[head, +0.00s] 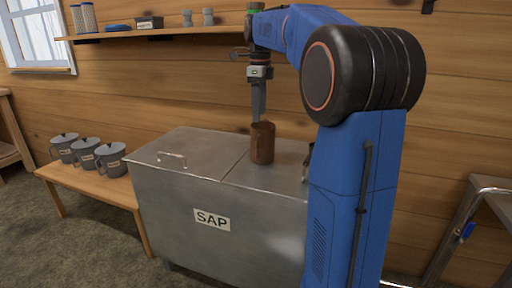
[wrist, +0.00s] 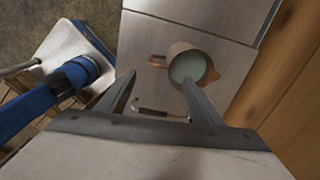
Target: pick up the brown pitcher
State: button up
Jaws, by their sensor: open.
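The brown pitcher (head: 262,146) stands upright on the right part of the metal SAP tank's top (head: 215,150). In the wrist view the pitcher (wrist: 174,51) shows from above, with its handle to the left, its spout to the right and something pale inside. My gripper (head: 258,108) points down from above, its fingertips close to the pitcher's rim in the head view. In the wrist view my gripper (wrist: 160,80) is open and empty, with the right fingertip overlapping the pitcher's near edge and the left one clear of it. I cannot tell whether they touch.
A lid handle (head: 172,157) stands up from the tank's left part. Several grey lidded pots (head: 110,160) stand on a wooden bench (head: 92,184) to the left. A wall shelf (head: 130,34) with small items runs behind. A metal rail (head: 455,230) is at the right.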

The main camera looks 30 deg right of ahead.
send_near(258, 153)
jog(key=f, duration=0.2)
jog(key=w+d+f, duration=0.1)
jog(key=f, duration=0.1)
jog(key=w+f, duration=0.1)
jog(key=shift+d+f, duration=0.4)
jog(key=shift+a+f, duration=0.2)
jog(key=shift+f, duration=2.55)
jog(key=shift+r, duration=0.1)
grip_shut()
